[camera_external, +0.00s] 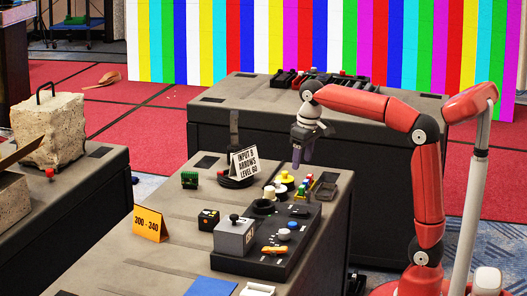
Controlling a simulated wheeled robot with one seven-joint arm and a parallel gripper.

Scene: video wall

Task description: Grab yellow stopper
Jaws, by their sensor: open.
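A small yellow round piece (286,176), which looks like the yellow stopper, is on the dark table (170,252) just behind the black control panel. My gripper (301,161) points down above the table, a little above and to the right of the yellow piece in the picture, and apart from it. My gripper is open, with nothing seen between its fingers. The fingers are small and dark here, so their gap is hard to make out.
The black panel (262,262) carries a grey joystick box (235,237).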

